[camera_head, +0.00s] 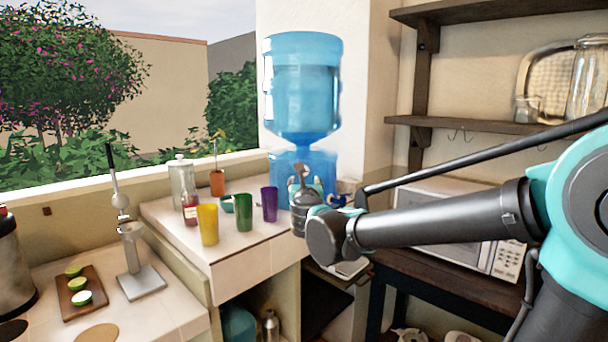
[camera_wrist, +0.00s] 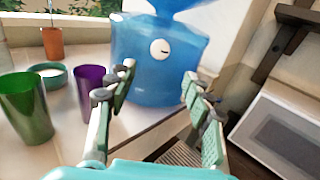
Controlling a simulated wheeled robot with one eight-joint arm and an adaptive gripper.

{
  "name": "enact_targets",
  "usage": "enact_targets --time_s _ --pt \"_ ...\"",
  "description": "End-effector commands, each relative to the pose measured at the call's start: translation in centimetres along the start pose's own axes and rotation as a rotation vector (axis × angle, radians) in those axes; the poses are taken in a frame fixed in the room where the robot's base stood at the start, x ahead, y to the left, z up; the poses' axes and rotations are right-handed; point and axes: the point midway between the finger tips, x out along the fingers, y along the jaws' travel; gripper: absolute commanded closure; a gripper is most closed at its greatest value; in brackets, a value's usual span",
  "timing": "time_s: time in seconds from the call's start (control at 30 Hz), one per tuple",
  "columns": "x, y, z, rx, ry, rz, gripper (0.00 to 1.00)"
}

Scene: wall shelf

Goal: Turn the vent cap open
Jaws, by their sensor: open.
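The vent cap (camera_wrist: 160,48) is a small white round cap with a short dark mark, on the front of the blue dispenser base (camera_wrist: 150,80). In the wrist view it lies just beyond and above the gap between my fingertips. My gripper (camera_wrist: 158,82) is open and empty, its fingers spread wide and pointing at the base. In the head view my gripper (camera_head: 308,188) is in front of the dispenser base (camera_head: 285,163), and the cap is hidden behind my gripper and arm. The clear blue bottle (camera_head: 303,95) stands upright on the base.
Yellow (camera_head: 208,225), green (camera_head: 244,212) and purple (camera_head: 269,204) cups stand on the tiled counter (camera_head: 240,258) left of my gripper. A microwave (camera_head: 480,240) sits on a dark table at right, under wall shelves (camera_head: 465,125). A citrus press (camera_head: 132,250) stands at lower left.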

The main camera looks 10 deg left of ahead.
Motion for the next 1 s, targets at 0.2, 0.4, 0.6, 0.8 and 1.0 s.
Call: enact_targets --time_s 0.2,0.4,0.6,0.8,1.0 --pt "4.2 0.0 0.0 -0.001 0.0 -0.002 0.49" --pt "7.8 -0.1 0.0 -0.002 0.0 -0.002 0.49" --pt "10.1 0.0 0.0 -0.002 0.0 0.0 0.49" --pt "10.9 0.0 0.0 -0.002 0.0 0.001 0.49" --pt "10.9 0.0 0.0 -0.002 0.0 0.001 0.49"
